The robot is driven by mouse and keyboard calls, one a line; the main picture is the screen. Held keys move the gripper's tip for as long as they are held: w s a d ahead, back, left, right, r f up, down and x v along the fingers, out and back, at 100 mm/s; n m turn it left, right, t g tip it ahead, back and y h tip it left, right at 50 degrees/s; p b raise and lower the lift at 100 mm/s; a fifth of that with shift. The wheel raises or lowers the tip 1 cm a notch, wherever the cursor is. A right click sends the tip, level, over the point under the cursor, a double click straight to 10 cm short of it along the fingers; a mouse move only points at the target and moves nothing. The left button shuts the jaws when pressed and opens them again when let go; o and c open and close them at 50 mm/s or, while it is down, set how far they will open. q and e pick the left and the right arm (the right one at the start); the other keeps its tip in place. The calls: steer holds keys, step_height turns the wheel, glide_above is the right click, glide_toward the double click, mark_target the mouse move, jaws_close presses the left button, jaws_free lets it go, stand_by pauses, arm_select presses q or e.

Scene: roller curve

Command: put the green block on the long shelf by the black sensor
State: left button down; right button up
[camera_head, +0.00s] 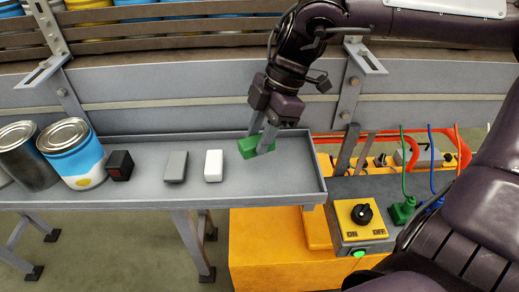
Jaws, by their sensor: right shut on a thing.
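The green block (247,147) is at the right part of the long grey shelf (240,187). My right gripper (261,145) points down and is shut on the green block, its fingers hiding part of it. I cannot tell whether the block touches the shelf. The black sensor (119,165), with a dark red face, sits on the shelf farther left, next to a can. My left gripper is out of view.
A grey block (175,167) and a white block (213,165) stand between the sensor and my right gripper. Cans (72,152) fill the shelf's left end. A yellow switch box (361,218) with cables is at right. The shelf's right end is clear.

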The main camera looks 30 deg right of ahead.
step_height(320, 180, down, 5)
steer(key=shift+r, duration=0.15)
steer(key=o, duration=1)
